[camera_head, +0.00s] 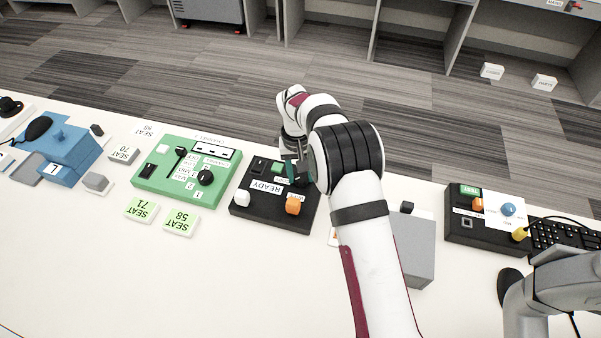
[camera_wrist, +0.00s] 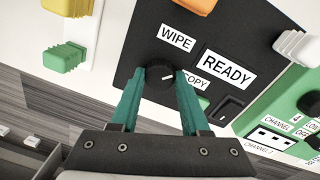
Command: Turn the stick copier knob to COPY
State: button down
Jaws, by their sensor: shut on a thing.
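The stick copier is a black box (camera_head: 269,217) with a READY label, a white block (camera_head: 242,198) and an orange block (camera_head: 293,205) on it. In the wrist view its black round knob (camera_wrist: 159,74) sits beside the WIPE label (camera_wrist: 176,38) and the COPY label (camera_wrist: 194,85). A white mark on the knob points right in that view, toward the COPY side. My gripper (camera_wrist: 160,82) has its teal fingers on either side of the knob and is shut on it. In the head view my gripper (camera_head: 291,172) hides the knob.
A green panel (camera_head: 150,188) with its own knob and lever stands left of the copier. A grey box (camera_head: 414,245) and another black box (camera_head: 468,233) stand to the right. The table front (camera_head: 200,290) is clear.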

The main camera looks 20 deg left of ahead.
aim_at(298, 176)
jog(key=m, duration=0.4)
jog(key=shift+m, duration=0.4)
dwell(0.4)
jog(key=shift+c, duration=1.9)
grip_release()
notch_tip(298, 176, up, 16)
jog(key=shift+a, duration=0.35)
jog(key=shift+f, duration=0.1)
